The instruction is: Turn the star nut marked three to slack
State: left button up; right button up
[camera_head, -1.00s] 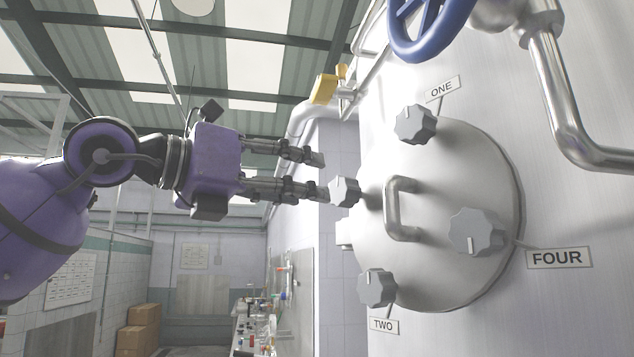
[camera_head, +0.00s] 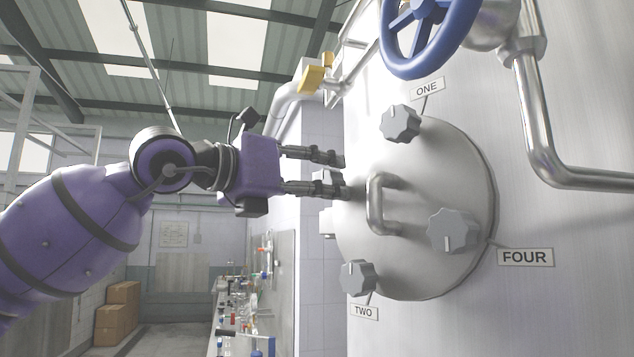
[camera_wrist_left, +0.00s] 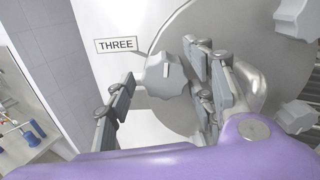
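The star nut marked three (camera_wrist_left: 166,76) is a grey lobed knob with a light pointer mark, at the left edge of the round lid (camera_head: 447,165). Its THREE label (camera_wrist_left: 116,45) shows in the left wrist view, up and left of it. My left gripper (camera_head: 343,175) is open, its fingers pointing at the lid's left edge. In the left wrist view the nut sits between the spread fingers, with a gap on the left; I cannot tell whether the right fingers touch it. In the head view the fingers hide the nut. My right gripper is not in view.
Star nuts one (camera_head: 400,123), two (camera_head: 357,278) and four (camera_head: 453,231) stand out from the lid's rim. A bent handle (camera_head: 375,205) sticks out near the fingers. A blue handwheel (camera_head: 425,35) and steel pipe (camera_head: 540,130) are above and right. A cluttered bench (camera_head: 232,310) stands below.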

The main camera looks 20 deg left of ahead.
pick_arm(q)
jog(key=c, duration=1.1)
jog(key=shift+o, duration=0.2)
jog(key=shift+s+r+n, duration=0.1)
jog(key=shift+n, duration=0.6)
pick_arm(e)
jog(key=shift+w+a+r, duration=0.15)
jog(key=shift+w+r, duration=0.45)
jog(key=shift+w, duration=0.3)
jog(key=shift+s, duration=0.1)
